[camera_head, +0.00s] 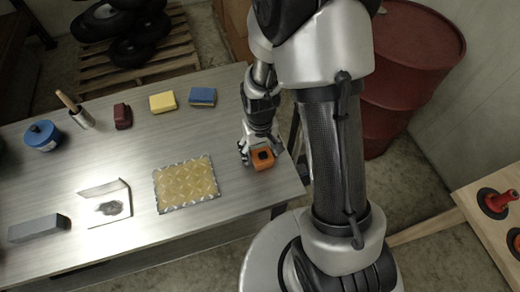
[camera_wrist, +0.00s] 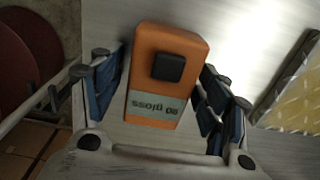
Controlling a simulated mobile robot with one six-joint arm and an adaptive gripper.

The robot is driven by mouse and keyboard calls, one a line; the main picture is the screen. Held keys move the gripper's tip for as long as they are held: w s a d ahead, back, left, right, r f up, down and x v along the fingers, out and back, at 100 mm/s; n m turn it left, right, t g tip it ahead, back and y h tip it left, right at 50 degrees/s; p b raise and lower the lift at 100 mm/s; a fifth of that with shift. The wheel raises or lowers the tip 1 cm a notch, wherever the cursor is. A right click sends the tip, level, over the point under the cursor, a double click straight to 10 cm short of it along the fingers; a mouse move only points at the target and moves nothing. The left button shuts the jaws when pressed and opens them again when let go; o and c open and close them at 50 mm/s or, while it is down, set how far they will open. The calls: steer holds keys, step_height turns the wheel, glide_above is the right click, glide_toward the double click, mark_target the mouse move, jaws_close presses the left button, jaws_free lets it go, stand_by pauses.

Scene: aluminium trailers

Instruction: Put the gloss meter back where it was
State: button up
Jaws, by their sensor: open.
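The gloss meter (camera_head: 263,160) is an orange block with a black square on top, at the right end of the grey table (camera_head: 120,170). In the wrist view the gloss meter (camera_wrist: 153,105) shows its grey "60 gloss" label upside down. My gripper (camera_head: 251,152) is open at the meter, its fingers pointing down. In the wrist view my gripper (camera_wrist: 160,80) has one blue-padded finger on each side of the meter. I cannot tell whether the pads touch it. The meter's underside is hidden.
A yellow patterned plate (camera_head: 187,183) lies left of the meter. A bent metal piece (camera_head: 108,208) and a grey bar (camera_head: 38,229) lie further left. Yellow (camera_head: 163,102), blue (camera_head: 202,97) and dark red (camera_head: 122,116) blocks sit behind. A red drum (camera_head: 408,75) stands beyond the table.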

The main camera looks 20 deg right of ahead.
step_height(320, 180, up, 12)
steer(key=p, duration=0.4)
step_height(320, 180, up, 12)
steer(key=t, duration=0.2)
glide_above(260, 149)
steer(key=s, duration=0.5)
steer(key=s+r+t, duration=0.2)
steer(key=s+r, duration=0.6)
steer(key=s, duration=0.2)
steer(key=shift+r+t, duration=0.15)
steer(key=shift+t, duration=0.15)
steer(key=shift+f+b, duration=0.8)
